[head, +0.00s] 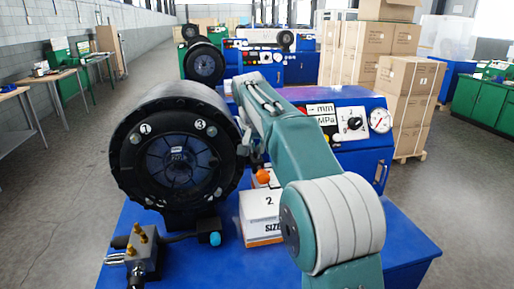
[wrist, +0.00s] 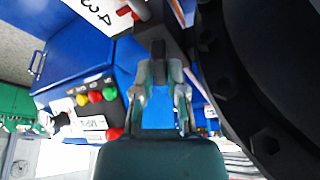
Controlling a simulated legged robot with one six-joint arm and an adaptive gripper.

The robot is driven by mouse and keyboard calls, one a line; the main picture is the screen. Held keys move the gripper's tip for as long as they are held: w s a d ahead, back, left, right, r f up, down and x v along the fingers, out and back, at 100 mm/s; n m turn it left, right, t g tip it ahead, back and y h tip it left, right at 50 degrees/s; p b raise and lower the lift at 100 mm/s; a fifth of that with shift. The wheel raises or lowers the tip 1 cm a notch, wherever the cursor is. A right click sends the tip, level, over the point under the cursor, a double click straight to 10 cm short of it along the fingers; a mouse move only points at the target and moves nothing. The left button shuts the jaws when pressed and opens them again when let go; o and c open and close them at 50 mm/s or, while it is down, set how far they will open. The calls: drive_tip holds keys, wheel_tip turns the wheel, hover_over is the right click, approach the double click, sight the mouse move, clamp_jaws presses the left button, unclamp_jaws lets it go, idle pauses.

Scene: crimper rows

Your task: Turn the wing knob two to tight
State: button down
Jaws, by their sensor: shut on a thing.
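The round black crimper head (head: 130,160) stands at the left of the blue bench in the head view, with white labels 1 (head: 145,129) and 3 (head: 199,124) on its face. I see no label on it for wing knob two. My gripper (wrist: 160,70) is beside the black ring (wrist: 285,80) in the wrist view. Its fingers are close together on a narrow dark part (wrist: 158,48). I cannot tell whether this part is wing knob two. In the head view my arm hides most of the gripper, at the right side of the crimper head.
A white box marked 2 (head: 260,215), an orange ball (head: 263,176) and a blue-tipped handle (head: 215,238) are close below. A brass-fitted valve block (head: 142,250) stands at front left. The blue control panel (head: 350,158) with a gauge (head: 380,120) is behind my arm.

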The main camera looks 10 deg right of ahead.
drive_tip(key=m+g+h, duration=0.1)
drive_tip(key=m, duration=0.2)
drive_tip(key=m+h, duration=0.1)
drive_tip(key=m, duration=0.2)
drive_tip(key=shift+w+a+f+m+g, duration=0.1)
drive_tip(key=shift+a+m+g, duration=0.05)
drive_tip(key=shift+m+g, duration=0.25)
idle(0.4)
drive_tip(key=c, duration=0.7)
unclamp_jaws()
drive_tip(key=shift+a, duration=0.1)
drive_tip(key=shift+v, duration=3.7)
drive_tip(key=shift+a, duration=0.1)
